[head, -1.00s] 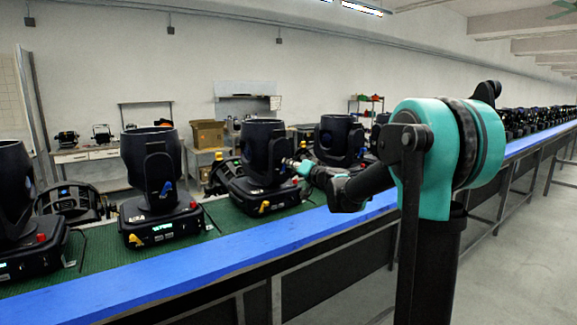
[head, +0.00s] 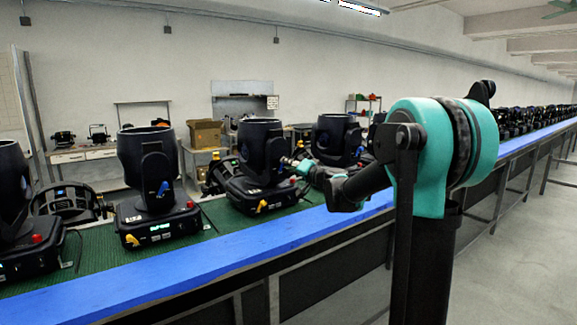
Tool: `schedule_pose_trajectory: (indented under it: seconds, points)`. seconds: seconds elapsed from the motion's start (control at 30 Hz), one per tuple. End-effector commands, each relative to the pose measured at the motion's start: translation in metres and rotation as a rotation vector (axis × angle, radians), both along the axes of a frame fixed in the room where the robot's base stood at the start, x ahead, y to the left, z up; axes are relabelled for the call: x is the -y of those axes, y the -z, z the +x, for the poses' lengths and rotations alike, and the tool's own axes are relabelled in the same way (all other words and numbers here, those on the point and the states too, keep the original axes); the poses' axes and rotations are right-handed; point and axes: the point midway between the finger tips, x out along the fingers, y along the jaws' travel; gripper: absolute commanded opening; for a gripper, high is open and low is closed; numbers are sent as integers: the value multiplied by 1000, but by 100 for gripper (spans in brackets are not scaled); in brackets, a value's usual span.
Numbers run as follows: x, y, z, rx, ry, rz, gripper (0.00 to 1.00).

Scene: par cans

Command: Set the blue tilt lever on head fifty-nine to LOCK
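Several black moving heads stand on the green belt. The one in the middle (head: 260,148) is the one my gripper (head: 290,162) is at, by the right side of its yoke. A small bit of blue (head: 281,160) shows there, mostly hidden by the gripper. Whether the fingers touch it, and whether they are open or shut, is too small to tell. The head to its left (head: 147,158) has a clear blue lever (head: 163,187) on its yoke and a yellow lever (head: 132,240) on its base. The number labels are too small to read, so I cannot tell which is fifty-nine.
More heads stand at the far left (head: 14,190) and to the right (head: 336,138), close to my arm. A blue rail (head: 200,263) runs along the belt's front edge. A cardboard box (head: 205,133) is behind. The floor at right is clear.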

Motion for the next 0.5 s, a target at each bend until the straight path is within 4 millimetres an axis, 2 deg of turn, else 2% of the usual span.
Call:
schedule_pose_trajectory:
  seconds: [0.1, 0.37, 0.5]
  points:
    - [0, 0, 0, 0, 0, 0, 36]
    - [0, 0, 0, 1, -1, 0, 36]
    - [6, 0, -8, 1, 1, 0, 36]
